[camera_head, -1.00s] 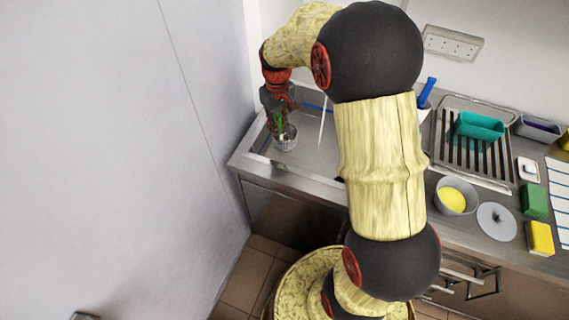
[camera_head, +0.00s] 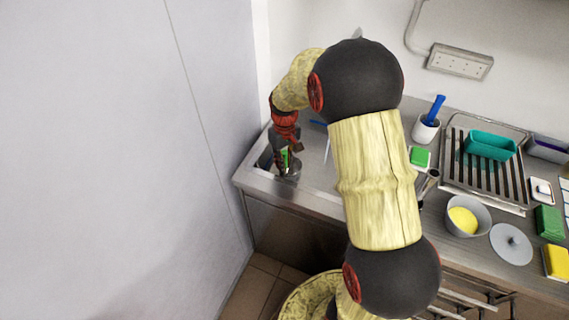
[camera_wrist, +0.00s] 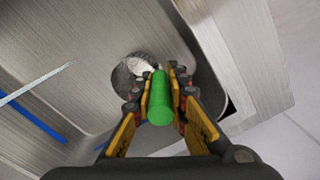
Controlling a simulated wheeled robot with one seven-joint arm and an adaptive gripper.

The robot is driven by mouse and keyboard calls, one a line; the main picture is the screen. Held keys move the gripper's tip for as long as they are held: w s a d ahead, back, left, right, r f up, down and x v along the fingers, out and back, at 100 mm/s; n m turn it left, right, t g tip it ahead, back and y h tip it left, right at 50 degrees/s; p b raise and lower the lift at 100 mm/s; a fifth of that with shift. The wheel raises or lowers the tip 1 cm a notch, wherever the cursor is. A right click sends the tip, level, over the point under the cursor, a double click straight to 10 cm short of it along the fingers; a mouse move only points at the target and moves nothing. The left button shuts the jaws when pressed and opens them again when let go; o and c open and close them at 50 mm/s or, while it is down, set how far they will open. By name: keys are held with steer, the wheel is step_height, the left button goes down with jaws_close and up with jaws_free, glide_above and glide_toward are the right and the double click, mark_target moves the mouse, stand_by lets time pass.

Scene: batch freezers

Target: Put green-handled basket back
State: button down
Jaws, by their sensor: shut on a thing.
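The basket's green handle (camera_wrist: 160,103) stands between the two fingers of my gripper (camera_wrist: 160,92) in the wrist view, and the fingers are shut on it. The metal basket (camera_wrist: 136,68) shows beyond the handle, over a round dark opening in the steel surface. How deep it sits in the opening cannot be told. In the head view my gripper (camera_head: 287,150) points down at the left end of the counter, with the green handle (camera_head: 285,158) in it and the grey basket (camera_head: 290,172) just below.
The steel counter (camera_head: 318,192) has a sunken area at its left end beside the pale wall panel (camera_head: 200,120). A white cup (camera_head: 424,130) with a blue tool, a slatted rack (camera_head: 480,180), a teal tray (camera_head: 490,146) and a bowl (camera_head: 466,216) stand to the right.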

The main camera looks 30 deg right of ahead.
steer(key=shift+f, duration=0.15)
steer(key=c, duration=1.7)
jaws_free()
steer(key=shift+c, duration=0.2)
step_height(320, 180, up, 12)
steer(key=p, duration=0.3)
steer(key=s+a+r+t, duration=0.2)
steer(key=s+a+r, duration=0.2)
steer(key=s+r, duration=0.25)
steer(key=s+a+r+t, duration=0.1)
steer(key=s+a+r, duration=0.35)
steer(key=r, duration=0.35)
steer(key=s+a+r+t, duration=0.1)
steer(key=s, duration=0.6)
steer(key=s+a+r+t, duration=0.1)
steer(key=s+a+r, duration=0.1)
steer(key=s, duration=0.4)
steer(key=shift+s+a+m+t, duration=0.15)
steer(key=shift+s+m+t, duration=0.15)
steer(key=shift+s+m, duration=0.1)
